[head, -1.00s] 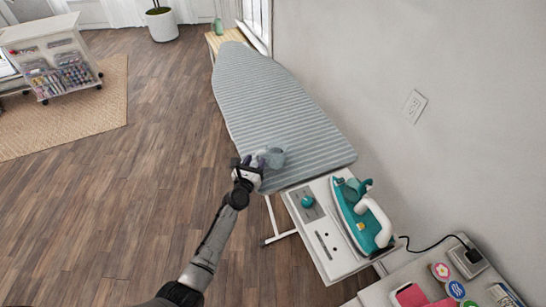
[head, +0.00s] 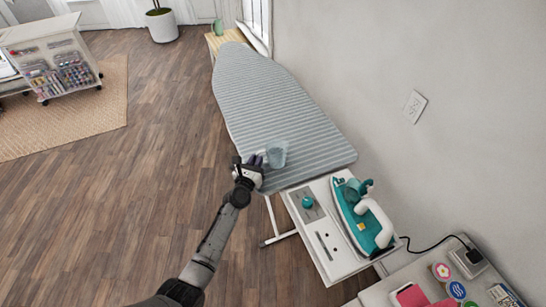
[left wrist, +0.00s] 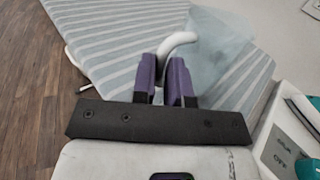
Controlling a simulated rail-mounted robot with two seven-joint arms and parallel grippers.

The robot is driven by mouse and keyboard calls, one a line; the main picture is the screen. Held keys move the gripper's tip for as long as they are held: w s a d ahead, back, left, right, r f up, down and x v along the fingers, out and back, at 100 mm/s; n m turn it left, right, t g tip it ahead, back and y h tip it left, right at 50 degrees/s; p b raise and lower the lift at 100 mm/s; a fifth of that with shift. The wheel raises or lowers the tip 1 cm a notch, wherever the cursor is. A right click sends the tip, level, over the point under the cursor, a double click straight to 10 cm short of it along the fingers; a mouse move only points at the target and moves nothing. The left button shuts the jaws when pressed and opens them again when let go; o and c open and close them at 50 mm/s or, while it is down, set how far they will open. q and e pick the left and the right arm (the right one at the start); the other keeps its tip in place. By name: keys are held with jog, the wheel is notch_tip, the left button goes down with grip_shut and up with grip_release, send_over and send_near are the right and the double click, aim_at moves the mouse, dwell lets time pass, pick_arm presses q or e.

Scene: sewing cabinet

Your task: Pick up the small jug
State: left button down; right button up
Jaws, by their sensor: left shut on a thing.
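The small jug (head: 277,153) is pale blue and see-through, over the near end of the striped ironing board (head: 265,95). It also shows in the left wrist view (left wrist: 222,50), with its white curved handle (left wrist: 178,39) between the purple finger pads. My left gripper (head: 257,162) is shut on that handle, at the jug's left side. In the left wrist view the left gripper (left wrist: 162,82) has one pad on each side of the handle. I cannot tell whether the jug's base touches the board. My right gripper is not in view.
A teal iron (head: 360,215) stands on the white rest (head: 327,240) at the board's near end. Its cord runs to a side table (head: 378,296) with small items. The wall is close on the right.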

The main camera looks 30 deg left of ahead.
pick_arm(q)
jog(key=shift+r, duration=0.3)
notch_tip(320, 180, up, 2)
jog(key=shift+r+p, duration=0.1)
jog(key=shift+p, duration=1.1)
jog(key=shift+r+p, duration=0.85)
jog(key=shift+r, duration=0.05)
jog(key=d+r+p, duration=0.6)
jog(key=d+p, duration=0.1)
jog(key=d, duration=0.4)
jog(key=shift+w+d+r, duration=0.25)
jog(key=shift+d, duration=0.1)
